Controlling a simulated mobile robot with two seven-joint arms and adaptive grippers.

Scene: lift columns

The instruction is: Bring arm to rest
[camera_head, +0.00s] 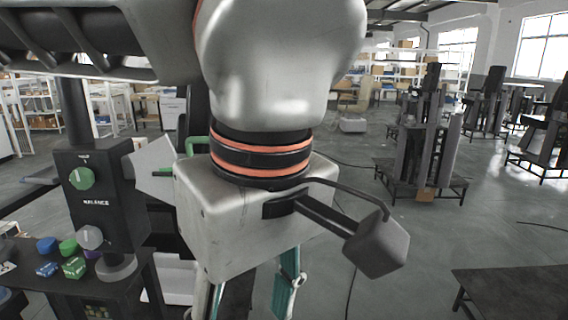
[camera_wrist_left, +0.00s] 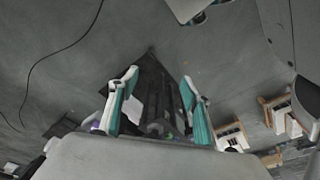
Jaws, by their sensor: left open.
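My left arm fills the middle of the head view, coming in from the upper left. Its grey wrist block hangs over the floor, and the teal fingers of my left gripper (camera_head: 252,296) point down at the lower edge, partly cut off. In the left wrist view the two fingers of my left gripper (camera_wrist_left: 158,92) stand well apart, with nothing held between them. A dark structure shows behind and between the fingers there. My right gripper is in neither view.
A black control box (camera_head: 98,198) with a green knob stands at left, near the arm. Blue and green pieces (camera_head: 72,266) lie on a dark table below it. Dark column stands (camera_head: 425,150) are at right. A dark low table (camera_head: 515,290) is at lower right. Open floor lies between.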

